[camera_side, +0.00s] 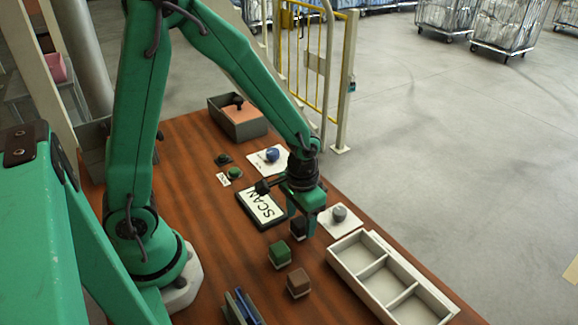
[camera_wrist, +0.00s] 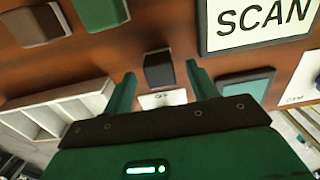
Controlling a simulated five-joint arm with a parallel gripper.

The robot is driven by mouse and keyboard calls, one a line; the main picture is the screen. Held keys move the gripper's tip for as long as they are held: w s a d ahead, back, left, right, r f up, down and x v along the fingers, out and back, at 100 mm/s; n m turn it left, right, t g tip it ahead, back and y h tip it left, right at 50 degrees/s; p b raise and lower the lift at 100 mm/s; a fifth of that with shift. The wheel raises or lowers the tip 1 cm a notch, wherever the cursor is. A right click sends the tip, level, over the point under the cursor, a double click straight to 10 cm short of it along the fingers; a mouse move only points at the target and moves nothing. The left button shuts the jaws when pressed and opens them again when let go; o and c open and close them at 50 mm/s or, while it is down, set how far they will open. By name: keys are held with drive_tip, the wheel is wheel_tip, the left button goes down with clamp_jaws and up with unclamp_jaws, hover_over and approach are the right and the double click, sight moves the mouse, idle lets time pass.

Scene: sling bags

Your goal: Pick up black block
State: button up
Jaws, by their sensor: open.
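The black block (camera_side: 298,229) stands on the wooden table near the middle, partly hidden by my gripper in the side view. My gripper (camera_side: 302,222) is low over the table at the block, pointing down. In the wrist view, the black block (camera_wrist: 159,72) appears centred between the two fingers of my gripper (camera_wrist: 160,70). The fingers are apart, with a gap visible on each side of the block. I cannot tell how far down the block's sides the fingertips reach.
A green block (camera_side: 279,254) and a brown block (camera_side: 298,282) stand nearby toward the front. A white tray with three compartments (camera_side: 388,279) lies to the right. The SCAN panel (camera_side: 263,207) lies to the left. A grey knob on a white plate (camera_side: 340,214) is close on the right.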

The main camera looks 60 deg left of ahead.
drive_tip(key=shift+f, duration=1)
drive_tip(key=shift+c, duration=0.5)
drive_tip(key=c, duration=1)
